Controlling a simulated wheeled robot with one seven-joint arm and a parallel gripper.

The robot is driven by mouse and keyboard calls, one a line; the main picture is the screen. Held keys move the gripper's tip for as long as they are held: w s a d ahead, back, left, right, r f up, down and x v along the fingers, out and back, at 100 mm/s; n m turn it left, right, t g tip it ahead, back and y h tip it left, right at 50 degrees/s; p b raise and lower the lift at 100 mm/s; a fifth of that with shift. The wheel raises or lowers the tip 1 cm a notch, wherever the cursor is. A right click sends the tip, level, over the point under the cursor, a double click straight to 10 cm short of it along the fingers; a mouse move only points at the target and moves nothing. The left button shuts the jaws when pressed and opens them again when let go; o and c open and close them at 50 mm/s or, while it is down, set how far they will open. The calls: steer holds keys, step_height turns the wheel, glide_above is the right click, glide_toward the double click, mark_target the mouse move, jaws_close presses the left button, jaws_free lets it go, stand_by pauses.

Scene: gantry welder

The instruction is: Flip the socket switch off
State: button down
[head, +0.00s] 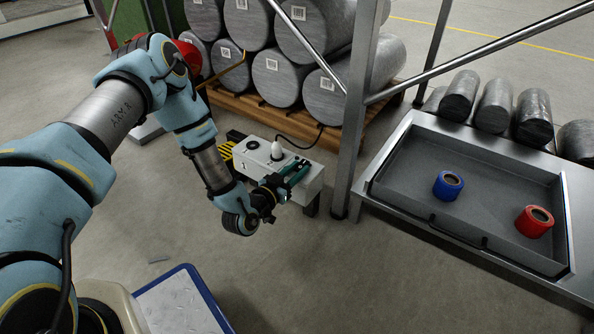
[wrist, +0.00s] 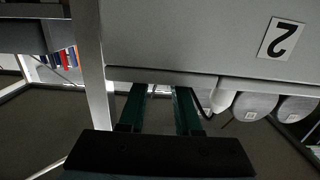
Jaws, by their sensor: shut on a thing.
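A pale socket box (head: 312,187) stands low near the middle of the head view. Its top carries a black round part (head: 252,144) and a white plug-like part (head: 276,151) with a black cable. My gripper (head: 294,173) is at the near right side of the box, its teal fingers over the box's edge. In the wrist view the box (wrist: 180,45), marked with a 2, fills the top, and the gripper (wrist: 162,92) reaches its edge. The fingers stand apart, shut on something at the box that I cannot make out. The switch itself is not clearly visible.
A steel post (head: 357,110) stands just right of the box. Wrapped cylinders (head: 275,75) on a wooden pallet (head: 262,108) lie behind. A metal tray table (head: 400,205) with a blue roll (head: 447,185) and a red roll (head: 534,221) is at right.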

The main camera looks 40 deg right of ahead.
steer(key=c, duration=0.6)
jaws_free()
steer(key=p+v, duration=0.4)
steer(key=v, duration=0.6)
steer(key=shift+a, duration=0.45)
steer(key=shift+s, duration=0.1)
